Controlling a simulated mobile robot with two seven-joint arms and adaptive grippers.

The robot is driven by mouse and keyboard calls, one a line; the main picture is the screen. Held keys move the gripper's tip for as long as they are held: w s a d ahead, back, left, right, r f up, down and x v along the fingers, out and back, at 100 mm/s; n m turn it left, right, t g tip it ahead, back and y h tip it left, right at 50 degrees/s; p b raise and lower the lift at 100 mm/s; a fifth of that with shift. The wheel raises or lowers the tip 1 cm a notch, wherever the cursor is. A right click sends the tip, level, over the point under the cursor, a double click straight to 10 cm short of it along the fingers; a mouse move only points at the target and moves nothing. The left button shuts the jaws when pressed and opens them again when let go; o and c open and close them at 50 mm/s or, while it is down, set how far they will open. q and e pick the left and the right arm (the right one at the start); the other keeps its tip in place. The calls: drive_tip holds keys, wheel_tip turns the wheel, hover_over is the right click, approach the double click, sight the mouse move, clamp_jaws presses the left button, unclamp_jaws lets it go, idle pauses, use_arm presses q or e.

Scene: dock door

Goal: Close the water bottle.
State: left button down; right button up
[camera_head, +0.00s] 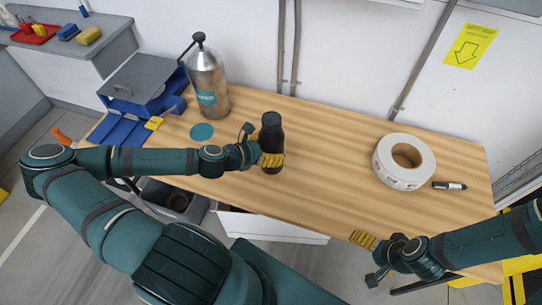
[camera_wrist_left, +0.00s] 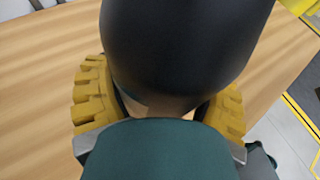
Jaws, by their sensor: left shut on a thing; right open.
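A dark bottle (camera_head: 271,137) with a black top (camera_head: 271,119) stands upright near the middle of the wooden table. My left gripper (camera_head: 262,158) is shut around the dark bottle's lower part. In the left wrist view the dark bottle (camera_wrist_left: 185,45) fills the space between the yellow-padded fingers, hiding its far side. A larger silver bottle (camera_head: 208,80) with a teal label stands at the back left, with a black knob on top and a dark arm at its side. My right gripper (camera_head: 368,258) is open and empty at the table's front edge.
A white tape roll (camera_head: 384,169) and a black marker (camera_head: 449,185) lie at the right. A teal disc (camera_head: 202,132) lies left of the dark bottle. A blue toolbox (camera_head: 143,83) stands at the left end. The table between bottle and roll is clear.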

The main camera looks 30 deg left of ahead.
use_arm(q)
drive_tip(key=shift+f+b, duration=0.55)
drive_tip(key=shift+f, duration=1.25)
drive_tip(key=shift+f, duration=0.1)
drive_tip(key=shift+f, duration=0.1)
unclamp_jaws()
drive_tip(key=shift+r, duration=0.2)
drive_tip(key=p+v, duration=0.2)
drive_tip(key=v, duration=1)
